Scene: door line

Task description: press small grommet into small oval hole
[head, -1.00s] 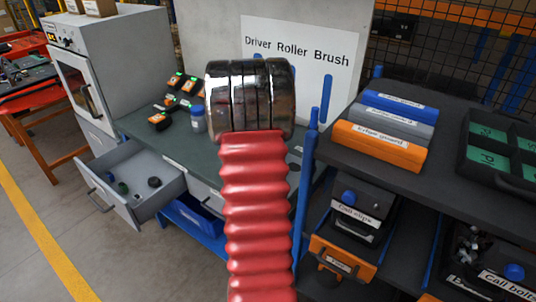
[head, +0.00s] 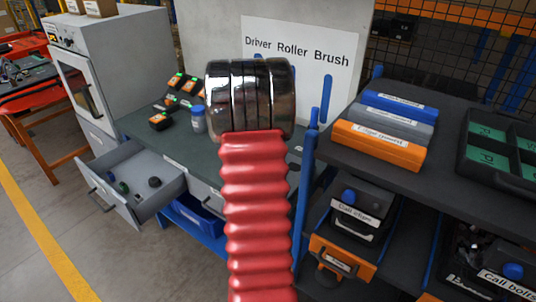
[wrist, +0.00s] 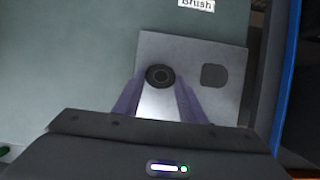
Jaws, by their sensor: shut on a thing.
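In the wrist view, my gripper (wrist: 160,82) is shut on a small round black grommet (wrist: 160,76) with a darker ring at its centre. The grommet is seen from above, over the left part of a light grey plate (wrist: 225,108). A dark rounded opening (wrist: 213,75) shows in the plate to the right of the grommet. Whether another hole lies beneath the grommet is hidden, and I cannot tell whether the grommet touches the plate. In the head view, my red arm and its dark ringed joint hide the gripper and the plate.
The plate lies on a green-grey bench (head: 140,122). An open drawer (head: 135,200) at the left holds several small round parts. A blue post (head: 303,190) and a dark shelf (head: 440,175) are to the right.

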